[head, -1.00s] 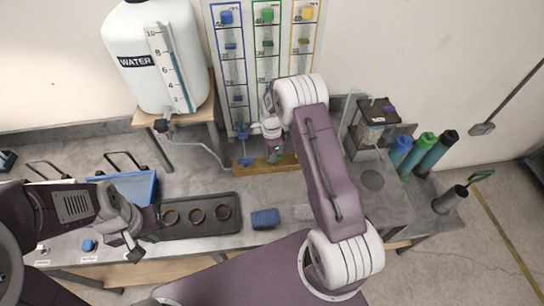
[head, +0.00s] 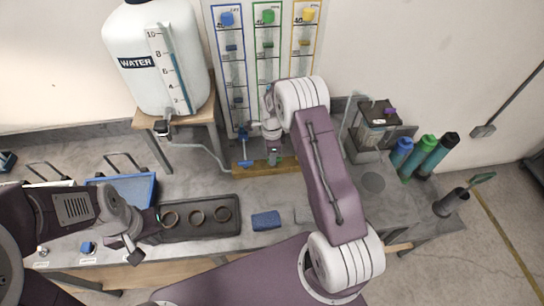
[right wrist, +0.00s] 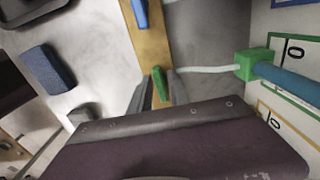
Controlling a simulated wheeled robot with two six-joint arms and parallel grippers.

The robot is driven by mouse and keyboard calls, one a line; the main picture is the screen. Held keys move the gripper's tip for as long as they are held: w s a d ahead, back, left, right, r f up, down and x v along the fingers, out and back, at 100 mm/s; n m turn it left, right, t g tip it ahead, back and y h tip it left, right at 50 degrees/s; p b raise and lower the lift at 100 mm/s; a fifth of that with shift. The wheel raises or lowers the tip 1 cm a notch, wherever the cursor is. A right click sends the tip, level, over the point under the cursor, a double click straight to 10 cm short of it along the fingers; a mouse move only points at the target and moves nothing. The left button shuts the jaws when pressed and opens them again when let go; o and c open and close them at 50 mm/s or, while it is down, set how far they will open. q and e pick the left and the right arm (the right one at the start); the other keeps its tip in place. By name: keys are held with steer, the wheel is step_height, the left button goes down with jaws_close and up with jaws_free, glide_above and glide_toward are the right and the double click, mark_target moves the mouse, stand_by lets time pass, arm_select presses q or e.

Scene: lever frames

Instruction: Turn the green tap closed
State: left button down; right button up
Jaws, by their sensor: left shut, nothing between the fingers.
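The green tap's handle (right wrist: 160,84) shows in the right wrist view as a narrow green bar at the wooden board (right wrist: 152,45). The fingers of my right gripper (right wrist: 160,92) stand one on each side of it, apart. I cannot tell whether either finger touches it. In the head view my right gripper (head: 273,160) points down at the wooden board (head: 250,168) below the gauge panel, and my arm and gripper hide most of the green tap. My left gripper (head: 134,256) is shut and empty over the table's front left.
A blue tap handle (head: 245,163) is just left of my right gripper. A water tank (head: 150,60) stands behind at left. A black tray (head: 190,235) with rings and a blue sponge (head: 265,220) lie in front. Colored cylinders (head: 425,150) stand at right.

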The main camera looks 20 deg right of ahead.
steer(key=shift+o, duration=0.3)
step_height(320, 180, up, 9)
steer(key=b, duration=0.2)
stand_by(0.4)
step_height(320, 180, up, 4)
steer(key=t+b, duration=0.1)
glide_above(268, 167)
steer(key=s+a+n+b, duration=0.15)
steer(key=s+n, duration=0.25)
steer(key=s, duration=0.4)
steer(key=s+f+n, duration=0.2)
steer(key=s+n, duration=0.4)
steer(key=n, duration=0.2)
steer(key=s+a+f+n, duration=0.1)
steer(key=s+f+n, duration=0.1)
steer(key=s+n, duration=0.4)
steer(key=n, duration=0.3)
steer(key=shift+s+a+f, duration=0.2)
steer(key=shift+a+f, duration=0.1)
steer(key=shift+f, duration=0.1)
